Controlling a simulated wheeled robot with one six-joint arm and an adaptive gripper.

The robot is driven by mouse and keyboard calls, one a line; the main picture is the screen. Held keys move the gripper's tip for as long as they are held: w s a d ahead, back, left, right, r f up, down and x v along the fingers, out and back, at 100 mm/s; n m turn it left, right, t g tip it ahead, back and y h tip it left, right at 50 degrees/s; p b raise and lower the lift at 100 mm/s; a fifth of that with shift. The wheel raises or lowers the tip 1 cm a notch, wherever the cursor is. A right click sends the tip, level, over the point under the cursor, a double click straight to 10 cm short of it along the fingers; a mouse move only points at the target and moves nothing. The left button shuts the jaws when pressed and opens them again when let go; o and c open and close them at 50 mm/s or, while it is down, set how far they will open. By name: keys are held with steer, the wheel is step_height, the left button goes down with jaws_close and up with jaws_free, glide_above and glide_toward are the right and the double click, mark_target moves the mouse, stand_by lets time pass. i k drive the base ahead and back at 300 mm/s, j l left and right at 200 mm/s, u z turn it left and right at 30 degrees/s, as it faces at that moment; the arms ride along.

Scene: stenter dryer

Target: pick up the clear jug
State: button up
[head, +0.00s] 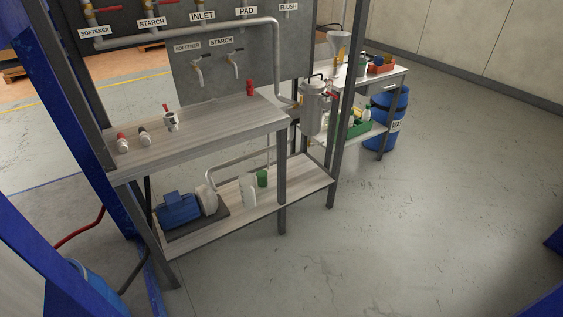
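I cannot make out a clear jug for certain in the head view. A pale, greyish, wide-topped vessel (339,42) stands at the back of the far side table (396,75); it is too small to tell whether it is a jug or a funnel. A small grey-green bottle (361,66) stands near it, beside a red bin (381,65). My gripper is not in view.
A workbench (215,124) with several valve fittings stands between posts. Its lower shelf holds a blue pump (178,209), a white bottle (247,190) and a green can (262,178). A steel vessel (313,108) and blue drum (387,118) stand beyond.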

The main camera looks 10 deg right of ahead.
mark_target(247, 182)
steer(key=i+l+u, duration=0.15)
steer(key=i, duration=0.35)
steer(key=i+l+u, duration=0.15)
steer(key=i, duration=0.35)
steer(key=i+l+u, duration=0.2)
steer(key=i, duration=0.3)
steer(key=i+l+u, duration=0.3)
steer(key=i+u, duration=0.15)
steer(key=i+l+u, duration=0.6)
steer(key=l+u, duration=0.3)
steer(key=l, duration=0.15)
